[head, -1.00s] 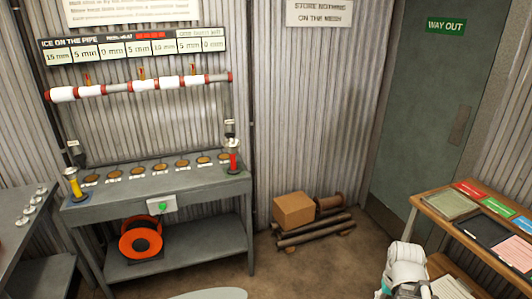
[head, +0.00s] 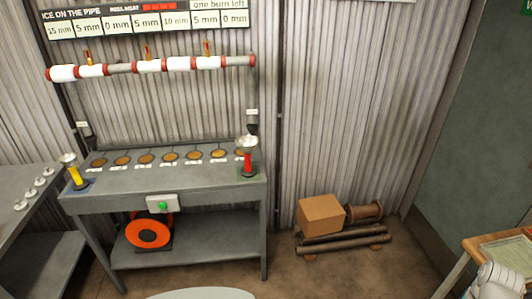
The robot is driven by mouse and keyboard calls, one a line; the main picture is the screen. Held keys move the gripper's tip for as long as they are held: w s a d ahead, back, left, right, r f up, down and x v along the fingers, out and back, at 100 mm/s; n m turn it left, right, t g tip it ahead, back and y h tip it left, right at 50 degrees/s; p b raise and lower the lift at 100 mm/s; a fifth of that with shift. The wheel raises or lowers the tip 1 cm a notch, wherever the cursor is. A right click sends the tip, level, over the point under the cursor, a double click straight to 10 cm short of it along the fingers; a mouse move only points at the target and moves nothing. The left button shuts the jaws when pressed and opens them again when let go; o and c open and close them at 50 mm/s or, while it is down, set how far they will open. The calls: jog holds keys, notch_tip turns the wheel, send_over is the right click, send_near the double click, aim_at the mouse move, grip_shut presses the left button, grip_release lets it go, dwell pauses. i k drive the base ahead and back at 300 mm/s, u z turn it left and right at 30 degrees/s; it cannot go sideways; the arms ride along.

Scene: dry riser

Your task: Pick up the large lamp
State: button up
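Two lamp-like objects stand at the ends of the grey workbench (head: 185,197). The red-bodied lamp (head: 247,160) stands upright at the right end, with a pale wide top. The yellow-bodied lamp (head: 74,171) is at the left end, also with a pale top, and looks slightly tilted. I cannot tell from their labels which is the large one. A white part of my arm shows at the lower right corner, far from both lamps. My gripper's fingers are not in view.
Several brown discs line the bench top below a pipe (head: 121,68) with white sleeves. An orange reel (head: 148,231) sits on the lower shelf. A cardboard box (head: 320,215) and pipes (head: 343,239) lie on the floor at right. The floor before the bench looks clear.

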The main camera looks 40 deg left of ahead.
aim_at(247, 144)
jog(key=u, duration=0.15)
jog(key=i, duration=0.75)
jog(key=u, duration=0.95)
jog(key=i, duration=0.7)
jog(key=u, duration=0.45)
jog(key=k, duration=0.9)
jog(key=u, duration=0.15)
jog(key=i, duration=0.35)
